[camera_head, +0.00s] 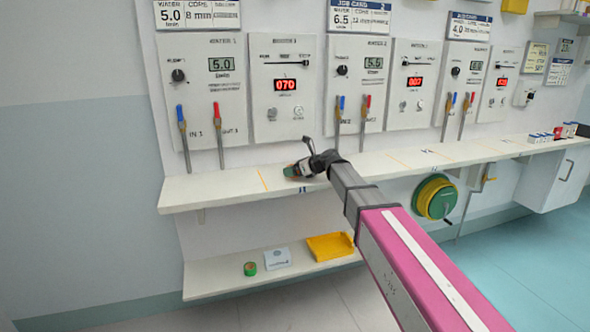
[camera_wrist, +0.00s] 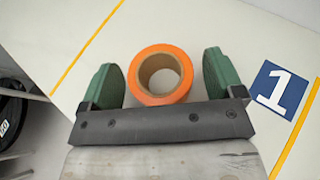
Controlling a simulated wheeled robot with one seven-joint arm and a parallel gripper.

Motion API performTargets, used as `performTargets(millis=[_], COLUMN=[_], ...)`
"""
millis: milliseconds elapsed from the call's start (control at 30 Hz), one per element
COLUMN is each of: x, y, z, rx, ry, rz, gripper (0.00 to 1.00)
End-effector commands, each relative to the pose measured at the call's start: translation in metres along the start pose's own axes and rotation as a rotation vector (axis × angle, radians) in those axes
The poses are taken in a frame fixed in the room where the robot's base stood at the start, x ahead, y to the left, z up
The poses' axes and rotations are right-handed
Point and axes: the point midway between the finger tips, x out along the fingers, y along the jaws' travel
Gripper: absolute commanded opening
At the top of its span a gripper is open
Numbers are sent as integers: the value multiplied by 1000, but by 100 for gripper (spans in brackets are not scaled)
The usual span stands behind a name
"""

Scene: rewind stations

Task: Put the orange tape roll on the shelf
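The orange tape roll (camera_wrist: 150,98) lies flat on the white counter, with its brown core and open centre facing up in the wrist view. My gripper (camera_wrist: 162,76) is open, with its green fingers on either side of the roll. A gap shows at the right finger; the left finger is very close to the roll, and I cannot tell whether it touches. In the head view my gripper (camera_head: 302,168) is low over the counter (camera_head: 225,188), and the roll is mostly hidden there. A white lower shelf (camera_head: 215,283) runs beneath the counter.
The lower shelf holds a green roll (camera_head: 250,268), a white-and-blue item (camera_head: 277,259) and a yellow tray (camera_head: 330,246); its left end is bare. A blue "1" label (camera_wrist: 279,89) lies right of the roll.

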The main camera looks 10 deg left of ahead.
Motion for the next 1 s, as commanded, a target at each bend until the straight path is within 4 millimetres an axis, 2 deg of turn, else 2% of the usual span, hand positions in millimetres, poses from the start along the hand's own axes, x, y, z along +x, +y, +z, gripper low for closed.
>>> performTargets(millis=[133, 233, 500, 700, 833, 1000], x=[-3, -16, -70, -103, -116, -121], y=[0, 1, 2, 1, 0, 0], z=[3, 2, 2, 2, 3, 3], rx=[0, 0, 0, 0, 0, 0], ry=[0, 0, -1, 0, 0, 0], rz=[0, -1, -2, -1, -1, 1], gripper=[87, 87, 87, 87, 87, 87])
